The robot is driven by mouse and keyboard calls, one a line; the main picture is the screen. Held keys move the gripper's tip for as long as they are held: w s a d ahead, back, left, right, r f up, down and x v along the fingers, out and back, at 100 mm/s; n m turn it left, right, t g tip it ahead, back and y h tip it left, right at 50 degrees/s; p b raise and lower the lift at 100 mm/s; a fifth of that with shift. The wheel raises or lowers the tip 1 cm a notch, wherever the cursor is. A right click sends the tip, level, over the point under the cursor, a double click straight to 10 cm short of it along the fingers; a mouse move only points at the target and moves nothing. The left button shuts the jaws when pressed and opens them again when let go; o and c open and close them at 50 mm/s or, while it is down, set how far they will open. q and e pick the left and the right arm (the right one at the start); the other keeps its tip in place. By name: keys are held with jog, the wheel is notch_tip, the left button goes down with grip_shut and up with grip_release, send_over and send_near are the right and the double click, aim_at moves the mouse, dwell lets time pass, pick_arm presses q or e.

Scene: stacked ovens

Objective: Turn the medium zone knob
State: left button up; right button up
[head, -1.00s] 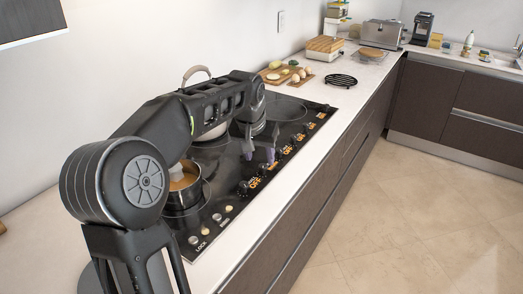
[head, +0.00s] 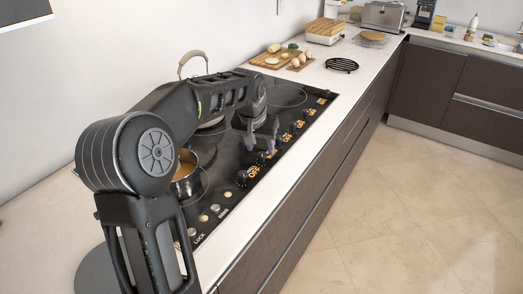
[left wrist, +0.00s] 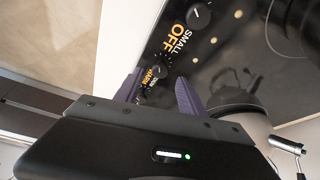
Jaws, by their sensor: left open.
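The black knobs stand in a row along the front edge of the black cooktop, with orange labels beside them; the near one (head: 242,178) shows clearly in the head view. My left gripper (head: 261,142) is open and points down over this row. In the left wrist view, a small dark knob (left wrist: 157,72) lies between and just beyond the open purple fingertips (left wrist: 158,92). Its orange label is too small to read. A closer knob (left wrist: 199,15) beside it is labelled SMALL OFF. I cannot tell whether a finger touches a knob. My right gripper is out of view.
A saucepan with orange-brown contents (head: 186,172) stands on the near left of the cooktop. Another pot with an arched handle (head: 194,60) is partly behind my arm. Cutting boards with food (head: 272,62) and a black trivet (head: 341,65) lie beyond. The floor at right is clear.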

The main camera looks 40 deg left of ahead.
aim_at(262, 154)
pick_arm(q)
jog(key=shift+x, duration=1.65)
jog(key=shift+c, duration=0.2)
grip_shut()
